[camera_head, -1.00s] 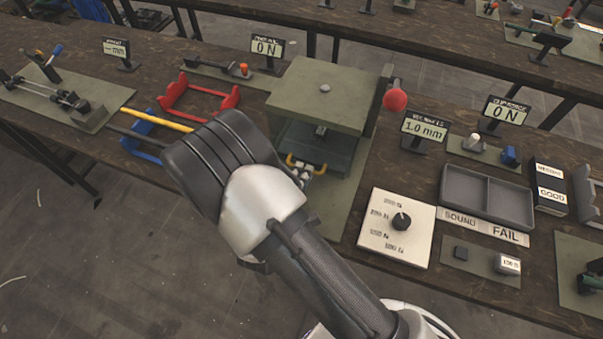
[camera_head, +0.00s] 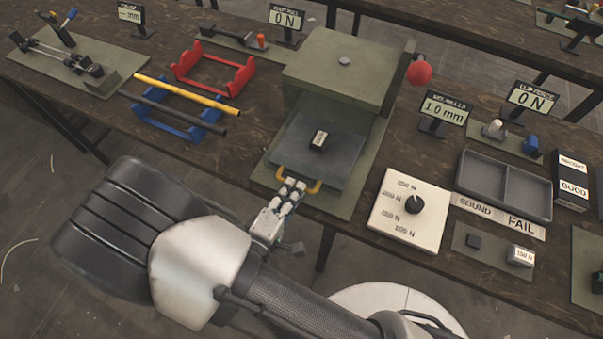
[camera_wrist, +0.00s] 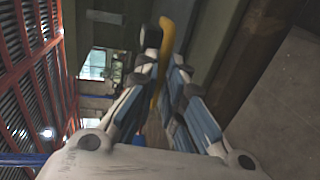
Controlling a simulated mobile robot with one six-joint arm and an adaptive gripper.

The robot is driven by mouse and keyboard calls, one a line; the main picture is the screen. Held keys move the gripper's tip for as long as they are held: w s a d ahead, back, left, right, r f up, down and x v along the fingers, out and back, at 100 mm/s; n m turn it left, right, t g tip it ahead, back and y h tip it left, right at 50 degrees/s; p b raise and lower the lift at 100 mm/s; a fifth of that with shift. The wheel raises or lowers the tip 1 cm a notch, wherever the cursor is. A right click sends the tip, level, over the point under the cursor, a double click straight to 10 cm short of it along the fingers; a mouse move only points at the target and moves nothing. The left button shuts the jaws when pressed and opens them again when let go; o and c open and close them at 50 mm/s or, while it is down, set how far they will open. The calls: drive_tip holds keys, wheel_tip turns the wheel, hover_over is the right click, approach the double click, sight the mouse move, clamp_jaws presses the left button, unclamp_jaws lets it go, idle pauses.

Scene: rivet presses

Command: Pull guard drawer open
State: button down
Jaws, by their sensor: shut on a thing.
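The guard drawer (camera_head: 338,152) is a dark grey flat tray that sticks out from the front of the green press (camera_head: 341,68). A small dark block with a white label (camera_head: 319,140) sits on it. The yellow drawer handle (camera_head: 314,187) is at its front edge. My gripper (camera_head: 292,187) is shut on this handle. In the wrist view the yellow handle (camera_wrist: 166,40) runs between the two fingers, and the fingertips partly hide it.
A red ball-ended lever (camera_head: 419,73) stands right of the press. A white dial box (camera_head: 409,212) and a divided grey tray (camera_head: 503,186) lie further right. Blue (camera_head: 175,124) and red (camera_head: 213,72) racks stand left.

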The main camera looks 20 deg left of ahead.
drive_tip(key=shift+s, duration=0.35)
drive_tip(key=c, duration=1.7)
unclamp_jaws()
drive_tip(key=v, duration=1.2)
drive_tip(key=shift+d+r, duration=0.1)
